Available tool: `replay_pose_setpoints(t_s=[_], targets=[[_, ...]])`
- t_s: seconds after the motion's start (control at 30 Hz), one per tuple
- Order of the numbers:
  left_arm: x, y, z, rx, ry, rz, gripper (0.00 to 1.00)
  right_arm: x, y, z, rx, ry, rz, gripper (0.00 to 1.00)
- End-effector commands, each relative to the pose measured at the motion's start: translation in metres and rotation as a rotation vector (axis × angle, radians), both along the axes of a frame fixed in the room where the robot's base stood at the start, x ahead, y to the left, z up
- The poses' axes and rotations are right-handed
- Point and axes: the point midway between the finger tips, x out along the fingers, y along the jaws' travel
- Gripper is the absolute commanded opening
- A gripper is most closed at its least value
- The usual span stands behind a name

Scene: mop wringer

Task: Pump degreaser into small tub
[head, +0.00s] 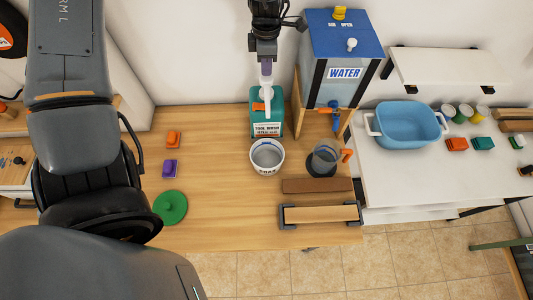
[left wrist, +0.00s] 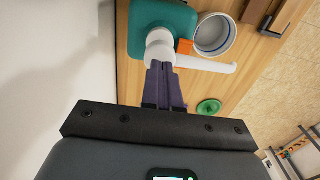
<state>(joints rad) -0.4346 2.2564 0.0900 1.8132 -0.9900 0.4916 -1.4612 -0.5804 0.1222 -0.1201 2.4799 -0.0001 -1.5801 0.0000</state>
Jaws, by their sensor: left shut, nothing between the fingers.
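A teal degreaser bottle (head: 257,113) with a white pump stands on the wooden bench; it also shows in the left wrist view (left wrist: 176,18). Its white pump spout (head: 266,92) points toward the small white tub (head: 267,160), which sits just in front of the bottle. The spout also shows in the left wrist view (left wrist: 208,65). My left gripper (head: 266,58) is shut and empty, with its fingertips (left wrist: 162,66) at the pump head; I cannot tell whether they touch it. The tub's blue-ringed inside shows no clear liquid. My right gripper is not in view.
A blue WATER tank (head: 341,45) stands right of the bottle. A green disc (head: 170,207) and small orange and purple blocks lie left. A blue basin (head: 407,126) stands on the right table.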

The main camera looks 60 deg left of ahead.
Motion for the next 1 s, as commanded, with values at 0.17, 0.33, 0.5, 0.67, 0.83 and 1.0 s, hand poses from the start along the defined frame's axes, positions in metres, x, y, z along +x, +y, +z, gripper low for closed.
replay_pose_setpoints(t_s=[0.17, 0.33, 0.5, 0.67, 0.83, 1.0], targets=[[0.000, 0.000, 0.000, 0.000, 0.000, 0.000, 0.00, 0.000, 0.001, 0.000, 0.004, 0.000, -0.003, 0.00], [0.000, 0.000, 0.000, 0.000, 0.000, 0.000, 0.00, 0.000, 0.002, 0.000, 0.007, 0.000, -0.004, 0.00], [0.000, 0.000, -0.002, 0.000, 0.000, 0.000, 0.00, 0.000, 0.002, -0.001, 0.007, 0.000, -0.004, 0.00], [0.000, 0.000, -0.007, 0.000, 0.000, 0.000, 0.00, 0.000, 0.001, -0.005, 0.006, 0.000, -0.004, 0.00], [0.000, 0.000, -0.013, 0.000, 0.001, 0.000, 0.00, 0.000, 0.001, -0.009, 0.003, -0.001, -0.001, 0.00], [0.000, 0.000, -0.019, 0.000, 0.001, 0.000, 0.00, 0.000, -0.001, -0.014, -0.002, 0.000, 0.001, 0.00]])
